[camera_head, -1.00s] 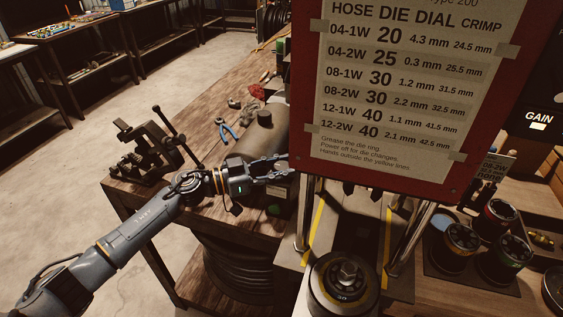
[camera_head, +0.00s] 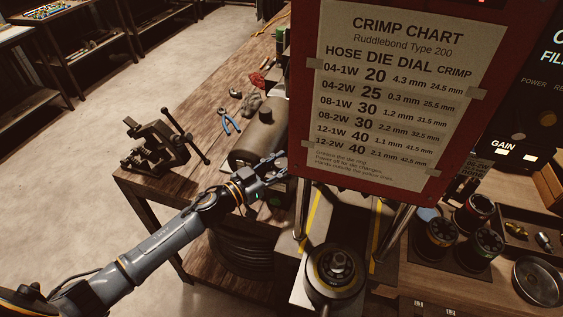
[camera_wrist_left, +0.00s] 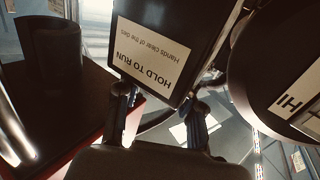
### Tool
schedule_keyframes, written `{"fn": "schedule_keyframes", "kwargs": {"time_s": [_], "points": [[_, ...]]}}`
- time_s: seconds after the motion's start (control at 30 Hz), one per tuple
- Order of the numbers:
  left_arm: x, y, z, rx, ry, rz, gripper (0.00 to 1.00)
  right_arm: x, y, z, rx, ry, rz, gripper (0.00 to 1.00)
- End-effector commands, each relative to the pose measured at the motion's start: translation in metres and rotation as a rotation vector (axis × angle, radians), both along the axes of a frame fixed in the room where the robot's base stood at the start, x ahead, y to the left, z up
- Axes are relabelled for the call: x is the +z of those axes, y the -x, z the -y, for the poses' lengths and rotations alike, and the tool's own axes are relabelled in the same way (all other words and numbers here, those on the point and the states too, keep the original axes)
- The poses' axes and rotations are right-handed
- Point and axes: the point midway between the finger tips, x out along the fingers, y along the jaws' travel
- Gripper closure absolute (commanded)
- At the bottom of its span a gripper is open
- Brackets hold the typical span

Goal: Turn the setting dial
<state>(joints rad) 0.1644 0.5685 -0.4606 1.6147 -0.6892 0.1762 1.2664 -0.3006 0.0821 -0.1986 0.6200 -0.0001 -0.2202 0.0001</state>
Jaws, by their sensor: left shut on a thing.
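My left gripper (camera_head: 265,175) is at the left side of the press, beside the lower left edge of its red panel (camera_head: 455,105). In the left wrist view my two fingers (camera_wrist_left: 160,108) stand apart, on either side of the lower end of a dark box (camera_wrist_left: 185,25) labelled "HOLD TO RUN". The gripper looks shut on this box, though the exact contact is hard to see. A crimp chart (camera_head: 395,90) with a DIAL column covers the panel. I cannot make out the setting dial in either view. My right gripper is not in view.
A bench vise (camera_head: 155,150), blue pliers (camera_head: 230,122) and a dark cylinder (camera_head: 260,140) are on the wooden bench at left. Several round containers (camera_head: 475,215) stand at right. A dark round body (camera_wrist_left: 275,70) is close at right in the wrist view.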

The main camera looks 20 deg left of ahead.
Motion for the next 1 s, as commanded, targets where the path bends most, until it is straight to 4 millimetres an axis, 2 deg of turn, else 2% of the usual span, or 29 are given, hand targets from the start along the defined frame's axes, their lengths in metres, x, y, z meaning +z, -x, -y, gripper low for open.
{"fn": "schedule_keyframes", "kwargs": {"time_s": [0.03,0.13,0.53,0.67,1.0], "points": [[0.002,-0.001,0.000,0.000,0.001,0.004,0.58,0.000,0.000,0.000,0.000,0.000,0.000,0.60],[0.002,-0.001,0.000,0.000,0.000,0.004,0.39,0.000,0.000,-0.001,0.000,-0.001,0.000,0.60],[0.000,0.004,-0.003,-0.001,0.000,0.000,0.39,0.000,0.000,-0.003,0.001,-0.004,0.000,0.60],[-0.001,0.019,-0.013,0.000,-0.001,-0.002,0.39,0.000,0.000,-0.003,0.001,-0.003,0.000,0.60],[-0.001,0.075,-0.049,-0.001,-0.001,-0.002,0.39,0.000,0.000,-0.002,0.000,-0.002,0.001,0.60]]}}
